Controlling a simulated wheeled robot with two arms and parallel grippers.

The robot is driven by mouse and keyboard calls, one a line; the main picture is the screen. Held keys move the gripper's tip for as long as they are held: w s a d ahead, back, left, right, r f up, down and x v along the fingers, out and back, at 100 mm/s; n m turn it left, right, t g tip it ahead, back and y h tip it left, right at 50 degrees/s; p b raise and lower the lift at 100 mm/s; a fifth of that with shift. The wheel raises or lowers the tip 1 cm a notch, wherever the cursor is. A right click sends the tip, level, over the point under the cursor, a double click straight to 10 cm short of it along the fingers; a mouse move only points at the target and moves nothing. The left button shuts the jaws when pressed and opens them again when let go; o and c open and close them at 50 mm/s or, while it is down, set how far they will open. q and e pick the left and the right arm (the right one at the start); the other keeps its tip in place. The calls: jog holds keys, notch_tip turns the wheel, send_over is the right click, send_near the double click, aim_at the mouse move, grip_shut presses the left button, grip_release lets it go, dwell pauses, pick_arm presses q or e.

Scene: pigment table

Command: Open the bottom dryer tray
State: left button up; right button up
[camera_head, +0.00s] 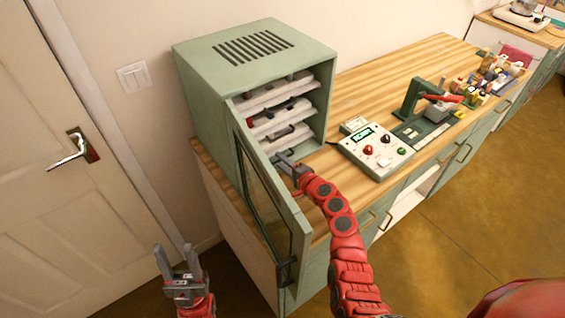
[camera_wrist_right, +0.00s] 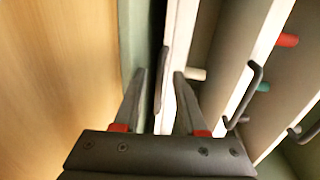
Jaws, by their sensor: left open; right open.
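The green dryer (camera_head: 249,50) stands on the left end of the wooden counter with its door (camera_head: 262,205) swung open. Several white trays are stacked inside. The bottom tray (camera_head: 293,141) is fully in or nearly so; its dark handle (camera_wrist_right: 162,80) shows in the right wrist view. My right gripper (camera_head: 286,161) is open at the dryer's mouth, low by the bottom tray. In the right wrist view its fingers (camera_wrist_right: 160,78) stand on either side of that handle, not closed on it. My left gripper (camera_head: 176,252) is open and empty, low, left of the dryer door.
The open door stands close to the left of my right arm. A control box (camera_head: 376,150) with knobs and a green press (camera_head: 425,105) stand on the counter to the right, with several small bottles (camera_head: 490,75) beyond. A white room door (camera_head: 65,150) is at far left.

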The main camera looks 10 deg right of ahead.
jog(key=shift+c, duration=0.3)
grip_shut()
dwell(1.1)
